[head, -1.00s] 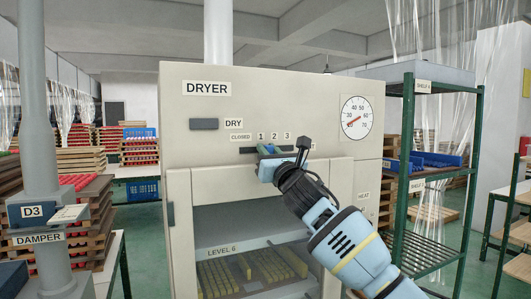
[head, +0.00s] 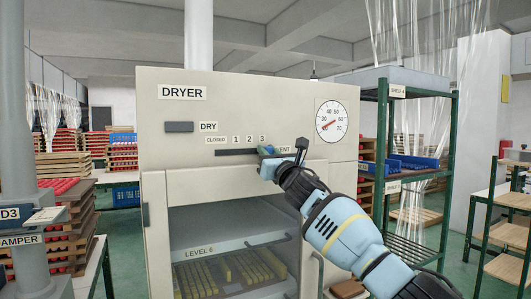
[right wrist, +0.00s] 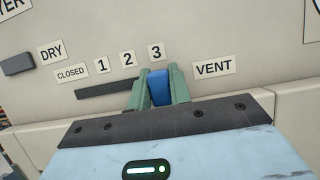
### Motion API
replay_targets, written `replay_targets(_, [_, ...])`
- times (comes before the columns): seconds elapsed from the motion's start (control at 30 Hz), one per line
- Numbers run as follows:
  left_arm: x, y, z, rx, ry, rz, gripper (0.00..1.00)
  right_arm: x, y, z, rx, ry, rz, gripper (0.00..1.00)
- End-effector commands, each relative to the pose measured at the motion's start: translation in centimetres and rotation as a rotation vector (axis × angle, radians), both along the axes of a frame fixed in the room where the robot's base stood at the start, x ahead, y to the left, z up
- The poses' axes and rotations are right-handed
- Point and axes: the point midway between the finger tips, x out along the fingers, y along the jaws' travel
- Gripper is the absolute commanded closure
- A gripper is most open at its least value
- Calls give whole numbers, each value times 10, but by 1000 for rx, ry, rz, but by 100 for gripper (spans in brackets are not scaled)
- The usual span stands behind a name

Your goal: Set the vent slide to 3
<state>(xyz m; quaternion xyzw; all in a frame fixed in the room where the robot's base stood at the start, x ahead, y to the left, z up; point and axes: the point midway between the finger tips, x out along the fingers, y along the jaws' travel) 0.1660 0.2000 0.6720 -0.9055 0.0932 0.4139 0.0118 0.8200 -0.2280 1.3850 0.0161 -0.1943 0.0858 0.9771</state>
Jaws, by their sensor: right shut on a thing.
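The vent slide's blue knob (right wrist: 159,88) sits in a dark slot (head: 235,152) on the dryer front. In the right wrist view the knob is directly below the label 3 (right wrist: 156,53), at the right end of the visible slot (right wrist: 108,88). My right gripper (head: 267,151) is shut on the knob, with a green finger on each side of it in the right wrist view (right wrist: 160,87). The labels CLOSED, 1 and 2 stand to the left, and the VENT label (right wrist: 214,68) to the right. My left gripper is out of view.
The dryer (head: 160,115) has a dial (head: 331,121) at upper right and a windowed door below with trays inside. A green-framed shelf rack (head: 381,150) stands close on the right. A damper pipe (head: 20,150) stands at left.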

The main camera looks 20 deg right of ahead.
Motion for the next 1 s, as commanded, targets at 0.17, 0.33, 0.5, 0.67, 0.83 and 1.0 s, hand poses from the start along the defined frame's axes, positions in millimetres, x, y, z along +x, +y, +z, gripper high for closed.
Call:
replay_targets(0.17, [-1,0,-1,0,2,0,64,0,-4,3,2,-3,-6,63])
replay_targets(0.33, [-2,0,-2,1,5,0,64,0,-2,1,1,-1,-4,58])
replay_targets(0.5, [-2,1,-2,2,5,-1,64,-1,-2,1,0,-1,-3,58])
replay_targets(0.67, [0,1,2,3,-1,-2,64,-5,-3,-1,0,-2,-4,58])
replay_targets(0.83, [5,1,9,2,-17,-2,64,-18,-6,-3,-1,-4,-5,58])
replay_targets(1.0, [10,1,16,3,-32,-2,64,-34,-9,-10,-1,-4,-4,58])
